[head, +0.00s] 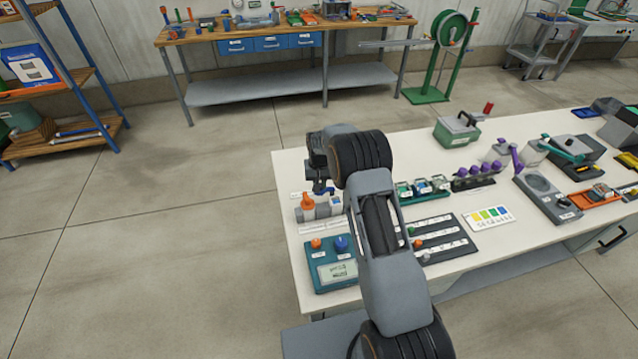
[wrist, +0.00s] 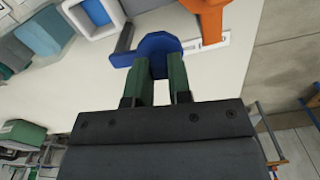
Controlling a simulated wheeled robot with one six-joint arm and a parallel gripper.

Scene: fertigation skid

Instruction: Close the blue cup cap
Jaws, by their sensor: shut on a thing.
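The blue cup cap (wrist: 158,46) is a round, dark blue disc in the wrist view, with a flat blue tab on its left side. My gripper (wrist: 160,68) has its two green fingers on either side of the cap's near part, shut on it. In the head view my gripper (head: 321,184) hangs over the far left corner of the white table, and a small patch of blue shows there. My arm and fingers hide part of the cap. I cannot tell whether it is fully seated.
An orange-topped part (head: 307,201) stands close to my gripper on the white table (head: 292,165). A teal meter (head: 333,270) with orange and blue knobs sits at the table's near left. Racks of small vials (head: 425,187) stand right of my arm. The floor left is clear.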

